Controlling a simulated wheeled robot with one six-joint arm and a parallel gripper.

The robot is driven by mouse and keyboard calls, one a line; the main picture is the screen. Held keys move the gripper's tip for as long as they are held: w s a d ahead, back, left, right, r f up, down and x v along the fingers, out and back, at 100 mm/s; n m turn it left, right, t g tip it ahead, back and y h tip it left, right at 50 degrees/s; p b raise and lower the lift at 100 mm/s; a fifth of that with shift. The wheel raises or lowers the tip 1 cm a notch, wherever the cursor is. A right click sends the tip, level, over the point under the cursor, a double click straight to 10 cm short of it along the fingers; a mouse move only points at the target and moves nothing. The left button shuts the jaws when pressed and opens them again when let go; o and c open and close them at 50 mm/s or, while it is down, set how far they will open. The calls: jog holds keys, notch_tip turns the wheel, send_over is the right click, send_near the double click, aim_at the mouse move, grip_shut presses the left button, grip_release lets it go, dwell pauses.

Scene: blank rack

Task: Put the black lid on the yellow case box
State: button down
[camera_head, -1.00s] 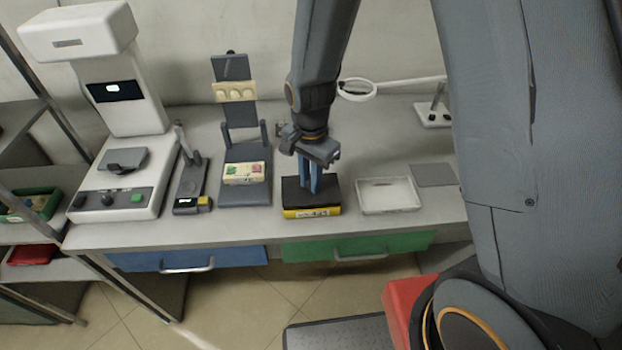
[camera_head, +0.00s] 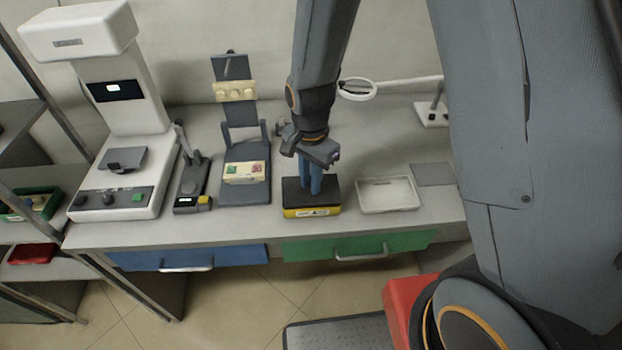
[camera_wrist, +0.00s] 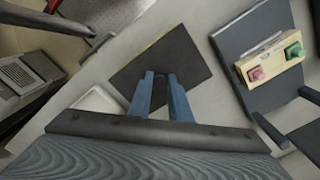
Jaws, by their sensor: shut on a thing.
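The yellow case box (camera_head: 313,212) stands on the bench, with its yellow front side showing. The black lid (camera_head: 293,190) lies over its top and hides the inside; it looks flat and lined up with the box, but I cannot tell whether it is fully seated. My gripper (camera_head: 315,190) points down at the middle of the lid, its blue fingers shut on the lid. In the wrist view the dark lid (camera_wrist: 184,62) lies beneath the fingers (camera_wrist: 160,85), with a thin yellow edge of the box at its upper side.
A white tray (camera_head: 362,208) stands right of the box, with a grey pad (camera_head: 433,174) beyond. A dark stand (camera_head: 245,190) holding a small box with buttons (camera_head: 244,173) is close on the left. A large white machine (camera_head: 120,205) fills the bench's left end.

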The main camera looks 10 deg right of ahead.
jog(key=shift+f, duration=0.6)
jog(key=c, duration=1.6)
grip_release()
jog(key=shift+o, duration=0.2)
jog(key=shift+r+b, duration=1.05)
jog(key=shift+r, duration=2.9)
jog(key=s+d+r+n, duration=0.2)
jog(key=s+d+n, duration=0.1)
jog(key=d, duration=0.3)
jog(key=s+d+r+n+t+b, duration=0.1)
jog(key=s+d+n, duration=0.3)
jog(key=d+n, duration=0.2)
jog(key=shift+s+d+r+b, duration=0.3)
jog(key=shift+d+r, duration=0.1)
jog(key=shift+d, duration=0.1)
